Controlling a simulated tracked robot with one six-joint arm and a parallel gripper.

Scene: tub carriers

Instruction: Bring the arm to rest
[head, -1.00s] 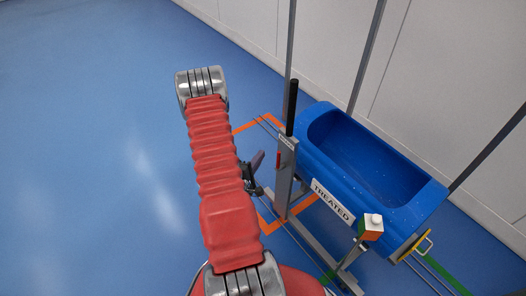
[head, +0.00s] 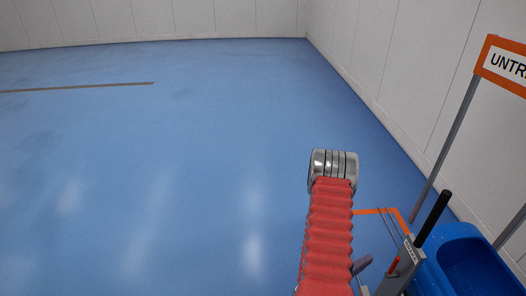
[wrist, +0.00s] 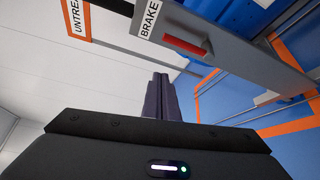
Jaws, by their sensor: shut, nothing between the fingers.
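My gripper (wrist: 160,97) is shut and empty in the wrist view, its two dark fingers side by side. Its fingertips also show in the head view (head: 362,264), low beside my red-sleeved arm. They are close to the grey post (head: 401,270) of the carrier with the blue tub (head: 430,276). In the wrist view the post's plate (wrist: 235,42) with the BRAKE label (wrist: 149,19) and a red lever (wrist: 186,45) passes just beyond the fingertips; I cannot tell whether they touch. The rest of the gripper is hidden by my arm in the head view.
The UNTREATED sign (head: 503,64), cut off by the frame, stands on a pole at right. An orange floor line (head: 375,211) runs by the carrier. White walls (head: 400,60) stand behind and right. The blue floor (head: 180,170) at left is clear.

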